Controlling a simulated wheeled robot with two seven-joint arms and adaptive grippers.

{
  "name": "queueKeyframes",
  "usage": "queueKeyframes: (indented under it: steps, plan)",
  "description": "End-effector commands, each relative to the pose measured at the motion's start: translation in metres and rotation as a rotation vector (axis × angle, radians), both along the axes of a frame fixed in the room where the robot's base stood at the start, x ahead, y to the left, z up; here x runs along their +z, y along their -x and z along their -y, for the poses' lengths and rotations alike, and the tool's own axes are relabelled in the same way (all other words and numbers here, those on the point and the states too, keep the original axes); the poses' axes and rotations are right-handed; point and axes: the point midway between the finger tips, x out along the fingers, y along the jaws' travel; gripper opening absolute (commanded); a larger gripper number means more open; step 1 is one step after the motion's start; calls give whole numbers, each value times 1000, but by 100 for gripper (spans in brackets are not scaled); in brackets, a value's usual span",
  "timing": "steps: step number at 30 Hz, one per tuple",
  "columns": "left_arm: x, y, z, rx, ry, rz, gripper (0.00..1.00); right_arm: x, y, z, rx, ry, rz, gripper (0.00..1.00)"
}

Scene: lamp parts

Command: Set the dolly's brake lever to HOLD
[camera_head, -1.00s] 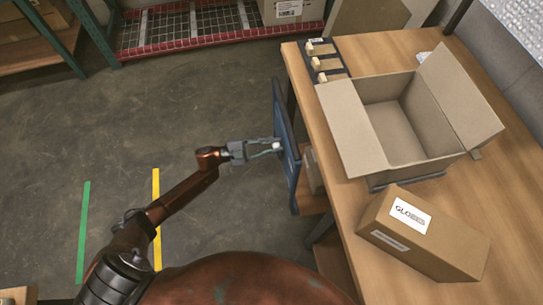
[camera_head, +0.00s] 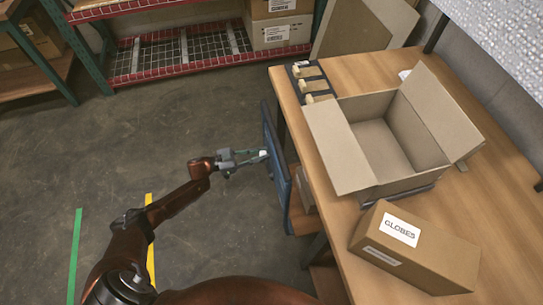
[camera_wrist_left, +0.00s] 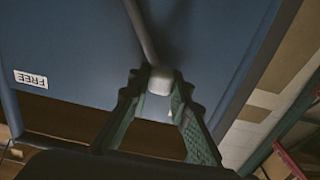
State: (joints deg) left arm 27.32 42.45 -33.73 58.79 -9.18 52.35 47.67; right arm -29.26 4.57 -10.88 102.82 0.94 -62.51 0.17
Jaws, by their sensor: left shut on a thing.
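The dolly's blue panel (camera_head: 279,178) stands upright along the left side of the table. The brake lever's pale knob (camera_head: 263,153) is at the panel's face, between the fingertips of my left gripper (camera_head: 260,155). In the left wrist view, my left gripper (camera_wrist_left: 160,95) is shut on this knob (camera_wrist_left: 160,80), and the grey lever rod (camera_wrist_left: 139,30) runs from it to the top edge. A white FREE label (camera_wrist_left: 31,79) shows upside down on the panel, left of the knob. No HOLD label shows. My right gripper is out of view.
The wooden table (camera_head: 490,190) holds an open carton (camera_head: 335,150), a closed GLOBES box (camera_head: 415,250) and a dark rack with pale blocks (camera_head: 310,82). The floor (camera_head: 110,140) left of the panel is clear.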

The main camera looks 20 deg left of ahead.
Motion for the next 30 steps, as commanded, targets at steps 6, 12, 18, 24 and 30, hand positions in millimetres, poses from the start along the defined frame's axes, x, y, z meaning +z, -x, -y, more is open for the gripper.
queueKeyframes:
  steps: [6, 12, 18, 24, 30]
  plan:
    - [-1, 2, -6, 11, 13, -14, 0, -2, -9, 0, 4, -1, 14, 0]
    - [-1, 1, -6, 12, 15, -16, 0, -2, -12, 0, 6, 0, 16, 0]
    - [-2, 1, -6, 12, 14, -17, 24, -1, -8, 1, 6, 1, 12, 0]
    - [-2, 3, -9, 14, 14, -16, 36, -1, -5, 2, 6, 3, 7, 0]
    - [-2, 3, -10, 14, 14, -16, 36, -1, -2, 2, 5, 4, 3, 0]
